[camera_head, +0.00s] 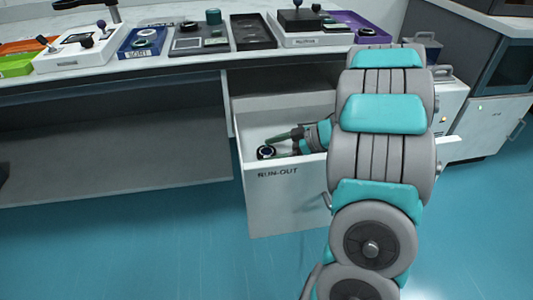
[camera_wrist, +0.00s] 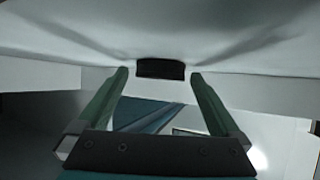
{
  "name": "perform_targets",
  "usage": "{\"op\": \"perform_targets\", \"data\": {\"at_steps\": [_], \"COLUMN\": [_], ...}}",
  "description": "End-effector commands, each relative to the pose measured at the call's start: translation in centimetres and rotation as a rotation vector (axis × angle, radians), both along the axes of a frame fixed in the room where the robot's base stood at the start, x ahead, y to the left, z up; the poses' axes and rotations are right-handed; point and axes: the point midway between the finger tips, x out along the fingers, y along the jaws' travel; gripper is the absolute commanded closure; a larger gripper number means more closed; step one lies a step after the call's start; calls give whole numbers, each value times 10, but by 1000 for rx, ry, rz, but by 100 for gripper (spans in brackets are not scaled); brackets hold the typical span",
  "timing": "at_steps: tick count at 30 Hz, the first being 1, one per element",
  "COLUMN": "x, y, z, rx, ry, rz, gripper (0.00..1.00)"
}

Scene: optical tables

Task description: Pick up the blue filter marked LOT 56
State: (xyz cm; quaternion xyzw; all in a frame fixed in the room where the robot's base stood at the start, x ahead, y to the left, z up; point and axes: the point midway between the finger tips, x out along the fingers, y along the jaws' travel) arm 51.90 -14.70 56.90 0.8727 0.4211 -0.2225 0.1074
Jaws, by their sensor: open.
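An open drawer labelled RUN-OUT (camera_head: 248,200) hangs under the bench. A small dark round piece with a pale bluish centre (camera_head: 265,152) is inside it, near the front wall; no lot mark can be read on it. My gripper (camera_head: 271,148) reaches into the drawer from the right, with its green fingers open around or beside this piece. In the wrist view my gripper (camera_wrist: 160,73) is open, and a dark block-like piece (camera_wrist: 160,69) shows between the two fingertips. I cannot tell if the fingers touch it.
The bench top holds a blue SORT tray (camera_head: 143,54), a black tray (camera_head: 268,42), a purple tray (camera_head: 370,32) and a white tray (camera_head: 48,62). The drawer's walls stand close around my gripper. Open blue floor (camera_head: 120,250) lies in front. A grey cabinet (camera_head: 490,125) stands at the right.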

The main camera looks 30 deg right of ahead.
Motion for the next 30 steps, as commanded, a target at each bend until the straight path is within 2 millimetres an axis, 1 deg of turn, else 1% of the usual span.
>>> {"op": "perform_targets", "data": {"at_steps": [1,2,21,24,30], "x": [0,0,0,0,0], "y": [0,0,0,-1,-1], "z": [0,0,0,0,1], "rx": [0,0,-1,0,0], "ry": [0,0,0,0,0], "rz": [0,0,-1,-1,-1], "gripper": [0,2,74,84,84]}}
